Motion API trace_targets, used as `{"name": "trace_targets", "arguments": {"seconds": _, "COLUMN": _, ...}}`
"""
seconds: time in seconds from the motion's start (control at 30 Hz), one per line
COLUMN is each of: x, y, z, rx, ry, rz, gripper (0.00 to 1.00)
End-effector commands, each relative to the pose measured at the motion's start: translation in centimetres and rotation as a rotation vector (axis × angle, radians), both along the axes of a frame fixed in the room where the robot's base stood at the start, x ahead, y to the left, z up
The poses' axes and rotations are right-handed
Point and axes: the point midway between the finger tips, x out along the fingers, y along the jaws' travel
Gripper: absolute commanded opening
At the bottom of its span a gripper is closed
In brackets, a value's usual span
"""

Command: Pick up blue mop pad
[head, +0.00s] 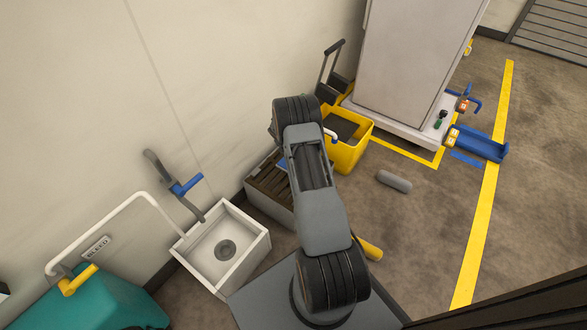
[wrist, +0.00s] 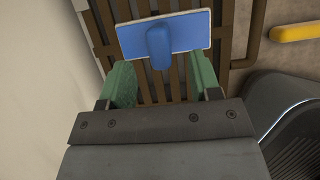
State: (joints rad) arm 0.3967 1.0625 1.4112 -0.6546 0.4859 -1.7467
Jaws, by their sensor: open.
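The blue mop pad (wrist: 188,31) is a flat rectangle with a pale edge and a rounded blue grip on top, seen near the top of the wrist view. It lies on a brown slatted rack (wrist: 148,92). My gripper (wrist: 160,78) is open and empty, its two green fingers apart on either side just short of the pad. In the head view a small blue piece of the pad (head: 282,164) shows beside my arm, over the slatted rack (head: 262,205). My arm hides the rest of the pad and my gripper there.
A white sink basin (head: 258,246) stands left of the rack. A yellow bucket (head: 350,158) stands close at its right. A grey cylinder (head: 394,181) and a yellow bar (head: 368,247) lie on the floor. The wall is close behind. Open floor lies to the right.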

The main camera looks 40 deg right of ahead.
Motion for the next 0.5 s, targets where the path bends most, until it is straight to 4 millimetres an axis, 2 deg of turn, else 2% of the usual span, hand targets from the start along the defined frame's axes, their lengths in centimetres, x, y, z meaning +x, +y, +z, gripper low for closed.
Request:
{"name": "trace_targets", "arguments": {"seconds": 0.03, "x": 0.0, "y": -0.1, "z": -0.9, "rx": 0.0, "ry": 0.002, "rz": -0.002, "gripper": 0.57}}
{"name": "trace_targets", "arguments": {"seconds": 0.3, "x": 0.5, "y": -1.3, "z": -4.2, "rx": 0.001, "ry": 0.0, "rz": -0.002, "gripper": 0.57}}
{"name": "trace_targets", "arguments": {"seconds": 0.5, "x": 0.6, "y": -1.5, "z": -4.3, "rx": 0.0, "ry": 0.0, "rz": -0.001, "gripper": 0.57}}
